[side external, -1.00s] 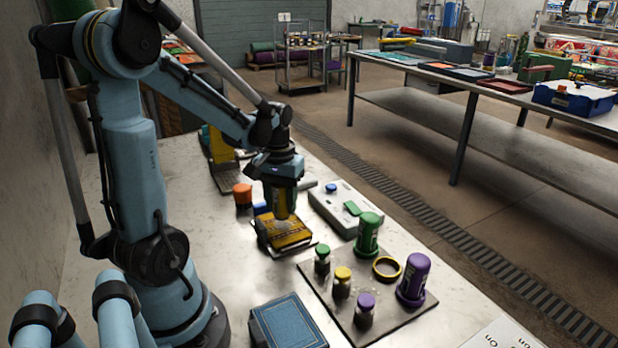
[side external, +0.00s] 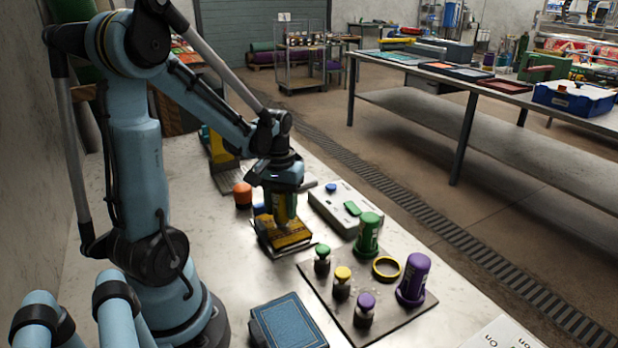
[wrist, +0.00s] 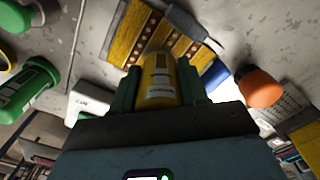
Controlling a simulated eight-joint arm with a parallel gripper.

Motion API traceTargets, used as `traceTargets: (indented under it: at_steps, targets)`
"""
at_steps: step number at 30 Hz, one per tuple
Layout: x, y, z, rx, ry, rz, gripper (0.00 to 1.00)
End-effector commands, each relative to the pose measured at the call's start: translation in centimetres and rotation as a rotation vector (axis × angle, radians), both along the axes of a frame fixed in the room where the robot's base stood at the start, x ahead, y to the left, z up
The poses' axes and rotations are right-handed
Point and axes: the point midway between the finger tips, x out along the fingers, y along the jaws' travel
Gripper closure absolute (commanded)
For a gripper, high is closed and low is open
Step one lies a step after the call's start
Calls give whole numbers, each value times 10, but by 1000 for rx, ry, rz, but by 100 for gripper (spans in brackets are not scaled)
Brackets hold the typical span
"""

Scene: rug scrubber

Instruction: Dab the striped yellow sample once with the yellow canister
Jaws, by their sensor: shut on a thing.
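My gripper (side external: 284,208) is shut on the yellow canister (wrist: 158,80), which sits between the two green fingers in the wrist view. The canister points down over the striped yellow sample (side external: 268,236), a yellow and brown patterned square lying on the table. The sample also shows beyond the canister in the wrist view (wrist: 128,32). The canister's lower end is at or just above the sample's surface; I cannot tell whether they touch. The gripper hides part of the canister.
A dark board (side external: 385,322) bears a green canister (side external: 368,236), a purple canister (side external: 413,280), an empty yellow-rimmed ring (side external: 387,269) and small capped jars. A blue book (side external: 288,324) lies at the front. An orange-capped jar (side external: 242,195) and a grey box (side external: 335,205) stand near the sample.

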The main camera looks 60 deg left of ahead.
Motion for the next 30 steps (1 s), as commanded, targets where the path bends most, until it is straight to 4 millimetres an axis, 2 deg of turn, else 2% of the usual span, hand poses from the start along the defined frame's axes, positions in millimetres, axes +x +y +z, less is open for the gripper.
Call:
traceTargets:
  at_steps: [30]
  targets:
    - [0, 0, -11, 0, 0, 0, 83]
